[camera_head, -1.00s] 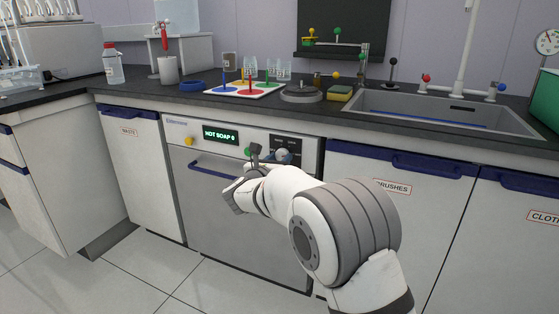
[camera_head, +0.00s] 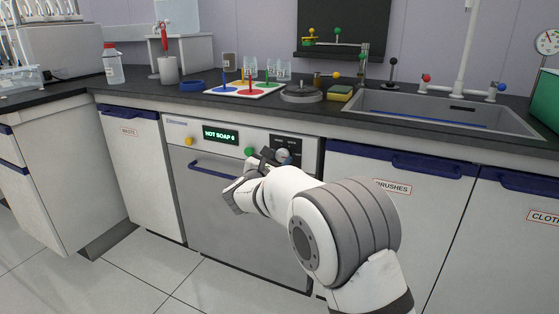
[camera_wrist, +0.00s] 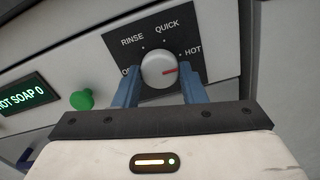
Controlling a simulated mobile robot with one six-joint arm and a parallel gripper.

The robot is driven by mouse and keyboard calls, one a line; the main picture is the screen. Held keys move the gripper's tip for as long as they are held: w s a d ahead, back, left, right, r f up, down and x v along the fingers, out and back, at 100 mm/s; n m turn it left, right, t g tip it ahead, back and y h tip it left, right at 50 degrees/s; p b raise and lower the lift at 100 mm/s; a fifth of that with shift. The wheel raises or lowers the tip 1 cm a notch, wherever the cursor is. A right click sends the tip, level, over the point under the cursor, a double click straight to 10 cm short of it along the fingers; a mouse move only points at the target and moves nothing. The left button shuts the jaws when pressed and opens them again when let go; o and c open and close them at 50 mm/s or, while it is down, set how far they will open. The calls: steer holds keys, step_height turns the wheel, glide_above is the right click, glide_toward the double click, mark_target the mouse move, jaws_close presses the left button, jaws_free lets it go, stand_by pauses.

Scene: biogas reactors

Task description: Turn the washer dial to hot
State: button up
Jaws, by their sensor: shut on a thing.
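The washer (camera_head: 245,220) is built in under the counter, with its dial (camera_head: 283,155) at the right of its panel. In the wrist view, the dial (camera_wrist: 158,68) is a round light-grey knob with a red mark. The labels OFF, RINSE, QUICK and HOT lie around it, OFF partly hidden by a finger. The red mark points right, to the HOT side, slightly below that word. My gripper (camera_wrist: 160,90) has its blue fingers on either side of the dial, shut on it. The green display (camera_head: 220,135) reads HOT SOAP with a digit, 0 in the wrist view.
A green button (camera_wrist: 81,100) sits left of the dial, and a yellow knob (camera_head: 189,141) farther left. The washer has a blue handle (camera_head: 212,168) below the panel. Blue-handled cabinets stand on both sides. The counter (camera_head: 320,105) above holds labware and a sink (camera_head: 440,112).

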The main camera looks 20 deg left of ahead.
steer(key=shift+f, duration=0.1)
steer(key=o, duration=1)
steer(key=s+p, duration=0.2)
steer(key=s, duration=0.5)
steer(key=shift+s+a, duration=0.3)
steer(key=shift+s, duration=0.05)
